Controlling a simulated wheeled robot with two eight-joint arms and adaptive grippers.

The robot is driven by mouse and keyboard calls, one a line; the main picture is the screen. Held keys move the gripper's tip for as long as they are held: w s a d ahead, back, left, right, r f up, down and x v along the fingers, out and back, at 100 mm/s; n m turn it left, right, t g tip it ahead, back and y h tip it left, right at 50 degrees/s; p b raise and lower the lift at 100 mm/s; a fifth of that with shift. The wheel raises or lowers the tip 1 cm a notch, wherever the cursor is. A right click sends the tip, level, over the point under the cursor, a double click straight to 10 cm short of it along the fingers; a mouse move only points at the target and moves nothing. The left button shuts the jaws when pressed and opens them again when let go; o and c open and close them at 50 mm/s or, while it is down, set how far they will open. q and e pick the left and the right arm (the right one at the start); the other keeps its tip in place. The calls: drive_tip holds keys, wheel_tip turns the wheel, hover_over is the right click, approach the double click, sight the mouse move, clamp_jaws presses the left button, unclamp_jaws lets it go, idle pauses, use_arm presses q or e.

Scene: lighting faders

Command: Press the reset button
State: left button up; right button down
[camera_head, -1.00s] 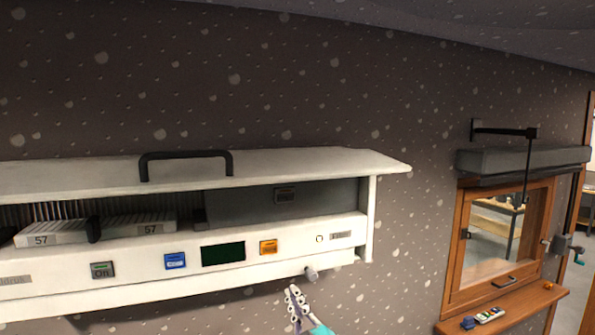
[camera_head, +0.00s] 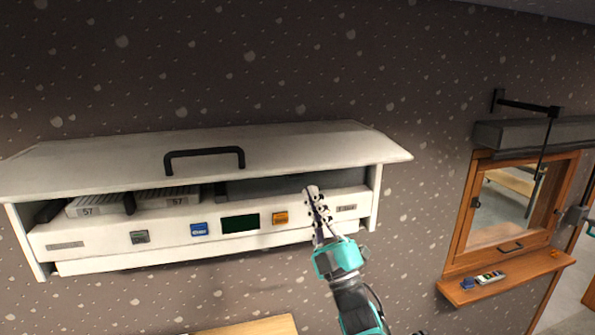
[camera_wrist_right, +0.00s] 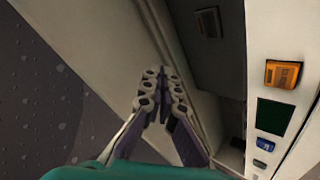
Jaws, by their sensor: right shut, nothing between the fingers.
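A white wall-mounted console (camera_head: 75,262) has a row of buttons on its front. From left to right these are a grey-green button (camera_head: 139,237), a blue button (camera_head: 199,229), a dark green display (camera_head: 240,223) and an orange button (camera_head: 280,218). I cannot read which one says reset. A small dark button (camera_wrist_right: 208,22) sits on the inner back panel in the right wrist view; my right gripper or the lid hides it in the head view. My right gripper (camera_head: 312,190) is shut and empty, its fingers pointing up, just right of the orange button. My left gripper is not in view.
A sloping lid (camera_head: 300,150) with a black handle (camera_head: 205,152) overhangs the console's opening. Faders (camera_head: 167,197) sit inside at left. At right, a wooden-framed window (camera_head: 463,225) has a shelf (camera_head: 520,285) holding small objects.

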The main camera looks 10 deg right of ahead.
drive_tip(key=shift+w+a+b, duration=0.1)
drive_tip(key=shift+w+b, duration=0.6)
drive_tip(key=shift+w, duration=3.7)
drive_tip(key=shift+w, duration=0.1)
drive_tip(key=shift+w, duration=0.3)
drive_tip(key=shift+w, duration=0.3)
drive_tip(key=shift+s, duration=0.15)
drive_tip(key=shift+s+b, duration=0.3)
drive_tip(key=shift+s, duration=0.35)
